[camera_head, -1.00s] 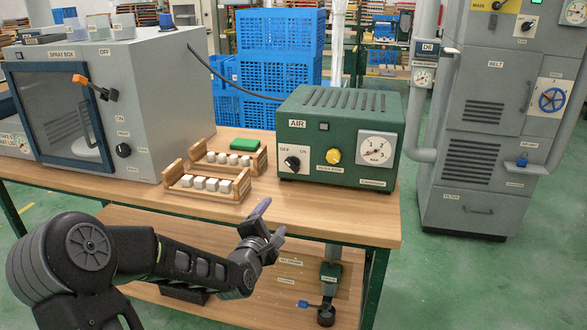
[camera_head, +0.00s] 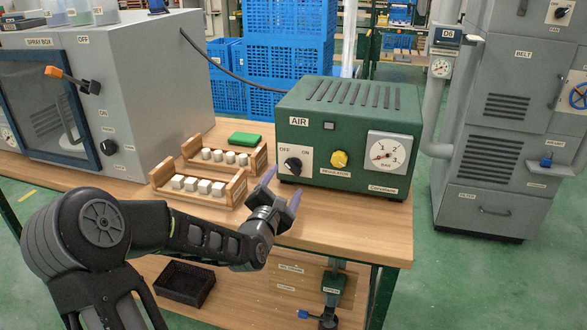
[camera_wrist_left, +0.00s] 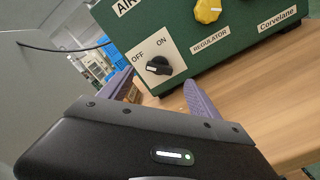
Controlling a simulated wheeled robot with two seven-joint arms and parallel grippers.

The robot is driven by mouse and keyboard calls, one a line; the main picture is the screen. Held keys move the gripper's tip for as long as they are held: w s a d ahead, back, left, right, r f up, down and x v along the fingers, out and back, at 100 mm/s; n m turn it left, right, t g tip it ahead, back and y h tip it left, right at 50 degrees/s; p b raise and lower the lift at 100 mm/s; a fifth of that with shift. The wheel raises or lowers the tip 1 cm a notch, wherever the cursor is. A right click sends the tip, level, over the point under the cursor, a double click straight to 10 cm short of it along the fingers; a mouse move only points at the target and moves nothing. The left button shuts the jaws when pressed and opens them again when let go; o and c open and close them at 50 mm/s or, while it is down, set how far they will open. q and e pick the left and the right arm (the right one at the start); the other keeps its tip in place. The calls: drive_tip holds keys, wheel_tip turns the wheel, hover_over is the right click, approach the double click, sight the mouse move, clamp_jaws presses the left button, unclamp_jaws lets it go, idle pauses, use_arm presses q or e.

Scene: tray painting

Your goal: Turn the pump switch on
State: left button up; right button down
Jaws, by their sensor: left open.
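The green AIR box (camera_head: 345,140) stands on the wooden bench. Its black rotary switch (camera_head: 292,166), marked OFF and ON, is at the front left; no pump label is readable on it. In the left wrist view the switch (camera_wrist_left: 158,66) shows a pale mark on its left, towards OFF. My left gripper (camera_head: 281,189) is open and empty, just in front of and below the switch, apart from it. In the left wrist view the switch appears between and beyond the two purple fingers. My right gripper is not in view.
The spray box (camera_head: 150,85) is farther left. A yellow regulator knob (camera_head: 339,159) and gauge (camera_head: 388,152) are right of the switch. Bench front right is clear.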

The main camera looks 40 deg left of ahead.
sight(293, 169)
use_arm(q)
drive_tip(key=shift+b+x, duration=0.6)
drive_tip(key=shift+x, duration=3.3)
drive_tip(key=shift+c, duration=0.3)
drive_tip(key=c, duration=1.3)
